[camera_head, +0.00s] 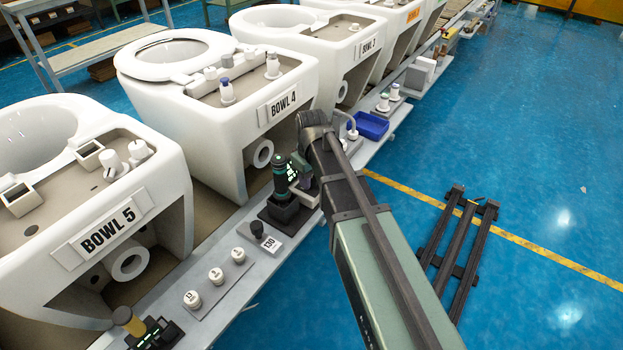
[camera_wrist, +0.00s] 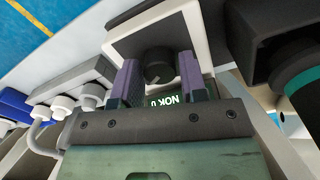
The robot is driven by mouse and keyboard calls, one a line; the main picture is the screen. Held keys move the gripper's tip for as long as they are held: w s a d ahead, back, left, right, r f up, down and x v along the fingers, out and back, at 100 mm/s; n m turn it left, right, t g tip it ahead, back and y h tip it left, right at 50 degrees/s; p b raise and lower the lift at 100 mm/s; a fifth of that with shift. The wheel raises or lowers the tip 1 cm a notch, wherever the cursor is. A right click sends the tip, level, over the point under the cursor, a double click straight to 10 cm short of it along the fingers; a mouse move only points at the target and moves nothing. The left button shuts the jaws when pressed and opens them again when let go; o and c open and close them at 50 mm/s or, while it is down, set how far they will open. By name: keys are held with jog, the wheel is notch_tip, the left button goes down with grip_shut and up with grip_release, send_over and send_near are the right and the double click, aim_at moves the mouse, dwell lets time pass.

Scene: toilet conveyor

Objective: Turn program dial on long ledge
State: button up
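In the wrist view a black round program dial (camera_wrist: 158,65) with a light pointer mark sits on a pale-framed unit. A small green-lit display beside it reads something like "NOK 0". My gripper (camera_wrist: 160,72) has its two purple-grey fingers on either side of the dial. They look very close to its sides; whether they touch it is unclear. In the head view my gripper (camera_head: 304,180) is low over the long grey ledge (camera_head: 172,285), in front of the BOWL 4 toilet (camera_head: 223,127). My arm and gripper hide the dial there.
A dark holder with a black-and-green cylindrical tool (camera_head: 280,176) stands just left of my gripper. A "130" label block (camera_head: 268,242) and several white knobs (camera_head: 216,276) are farther along the ledge. A blue bin (camera_head: 371,126) is beyond. A dark rail frame (camera_head: 458,240) lies on the floor.

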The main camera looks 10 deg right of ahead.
jog(key=c, duration=0.5)
jog(key=shift+n, duration=0.3)
jog(key=n, duration=1.1)
dwell(0.4)
jog(key=o, duration=0.9)
